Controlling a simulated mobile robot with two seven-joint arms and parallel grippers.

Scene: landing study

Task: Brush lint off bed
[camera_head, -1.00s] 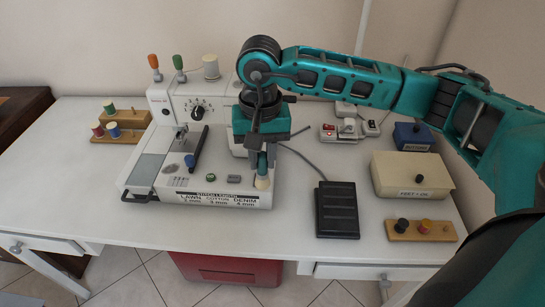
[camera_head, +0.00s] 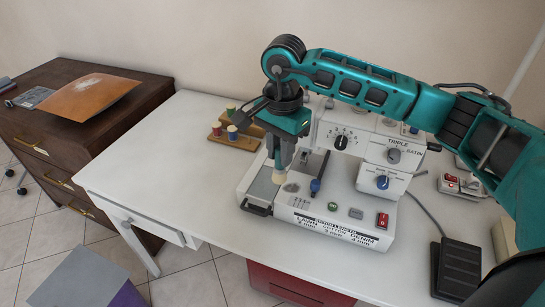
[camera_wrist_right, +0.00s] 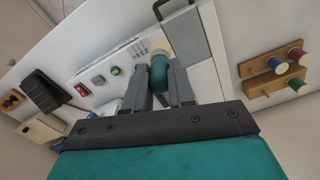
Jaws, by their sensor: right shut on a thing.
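The sewing machine (camera_head: 345,215) stands on the white table, with its flat bed and a grey plate (camera_head: 262,191) at the bed's left. My right gripper (camera_head: 283,158) is shut on a small brush, pointing down over the left part of the bed. The brush's cream tip (camera_head: 279,178) is at or just above the surface; contact cannot be told. In the right wrist view the brush's green handle (camera_wrist_right: 158,75) sits between the fingers. A small pale grey patch (camera_head: 291,187), possibly lint, lies beside the tip. My left gripper is not in view.
Spools on wooden racks (camera_head: 235,138) stand behind the bed. A black pedal (camera_head: 457,270) lies at the right. The table's left part (camera_head: 160,150) is clear. A brown cabinet (camera_head: 75,120) stands further left.

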